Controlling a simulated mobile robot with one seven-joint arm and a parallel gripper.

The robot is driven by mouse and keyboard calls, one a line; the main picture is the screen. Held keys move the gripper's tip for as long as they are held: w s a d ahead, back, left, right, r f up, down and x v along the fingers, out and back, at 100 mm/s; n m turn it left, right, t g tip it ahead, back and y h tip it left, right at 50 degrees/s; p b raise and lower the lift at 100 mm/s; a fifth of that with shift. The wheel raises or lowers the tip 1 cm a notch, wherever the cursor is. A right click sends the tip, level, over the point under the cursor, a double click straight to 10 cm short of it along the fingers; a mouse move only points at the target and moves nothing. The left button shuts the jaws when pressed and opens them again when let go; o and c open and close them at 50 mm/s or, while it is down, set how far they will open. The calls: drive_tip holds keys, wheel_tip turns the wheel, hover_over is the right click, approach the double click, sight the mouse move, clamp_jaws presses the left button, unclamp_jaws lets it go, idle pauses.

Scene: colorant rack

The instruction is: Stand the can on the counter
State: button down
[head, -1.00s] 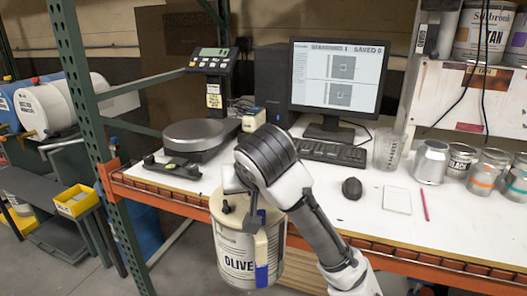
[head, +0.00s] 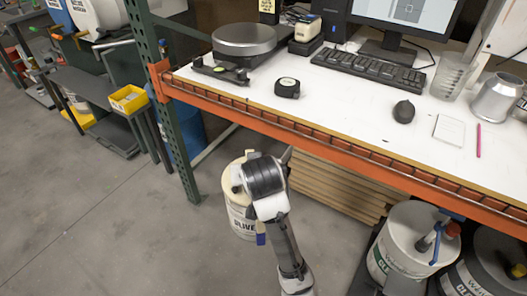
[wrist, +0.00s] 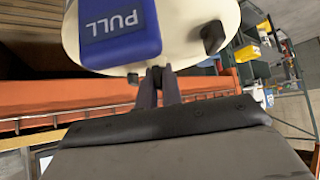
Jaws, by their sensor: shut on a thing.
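The can is a cream pail labelled "OLIVE" (head: 240,222), in front of and below the counter (head: 330,105) in the head view. My arm covers part of it. In the wrist view its pale lid (wrist: 190,52) fills the top, with a blue "PULL" tab (wrist: 120,30) and a black knob (wrist: 213,37). My gripper (wrist: 158,76) is shut at the lid's near edge, holding the can; the exact grip spot is hard to make out. In the head view the fingertips are hidden behind my wrist.
An orange beam (head: 320,137) edges the counter. A scale (head: 244,42), tape measure (head: 287,88), keyboard (head: 370,70), mouse (head: 404,112) and silver can (head: 496,98) stand on it. Bare counter shows between tape measure and mouse. A green post (head: 165,100) and floor pails (head: 405,240) flank my arm.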

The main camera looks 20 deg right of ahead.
drive_tip(key=a+f, duration=0.4)
drive_tip(key=f, duration=0.5)
drive_tip(key=w+a+f+n+y, duration=0.1)
drive_tip(key=a+f, duration=0.4)
drive_tip(key=f, duration=0.5)
drive_tip(key=a+f, duration=0.4)
drive_tip(key=f, duration=0.6)
drive_tip(key=shift+w+a+f+n, duration=0.2)
drive_tip(key=shift+w+n, duration=0.1)
drive_tip(key=shift+n, duration=0.1)
drive_tip(key=shift+s+f, duration=0.15)
drive_tip(key=shift+s, duration=0.1)
drive_tip(key=shift+w+r, duration=0.25)
drive_tip(key=shift+w, duration=0.05)
drive_tip(key=shift+d, duration=0.1)
